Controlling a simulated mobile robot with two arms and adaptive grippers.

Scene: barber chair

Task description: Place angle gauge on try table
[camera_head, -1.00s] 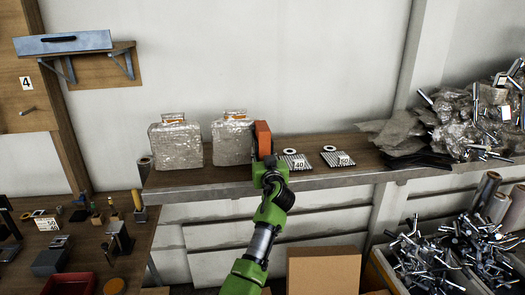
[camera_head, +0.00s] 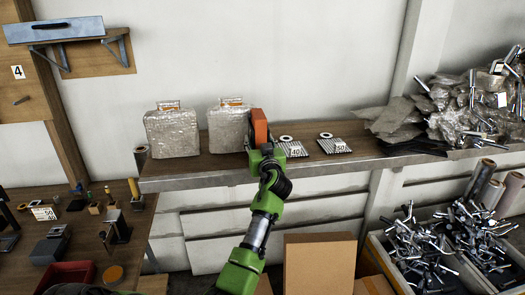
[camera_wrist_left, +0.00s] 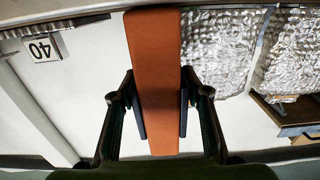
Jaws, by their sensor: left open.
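An orange block (camera_head: 260,127), which may be the angle gauge, is at the back shelf beside the wrapped packages. My left gripper (camera_head: 262,146) is at the block, at the end of the green arm. In the left wrist view the orange block (camera_wrist_left: 154,75) runs between the two fingers of the left gripper (camera_wrist_left: 162,108), whose pads are beside its two sides. The gripper is open; contact with the block cannot be told. A brown work table (camera_head: 83,235) stands at the left; whether it is the try table is unclear. My right gripper is not in view.
Two wrapped packages (camera_head: 172,133) stand left of the block on the shelf (camera_head: 215,168). Striped pieces with number labels (camera_head: 333,145) lie to its right. Plastic bags (camera_head: 455,110) crowd the shelf's right end. A cardboard box (camera_head: 319,262) stands below. Several small items occupy the left table.

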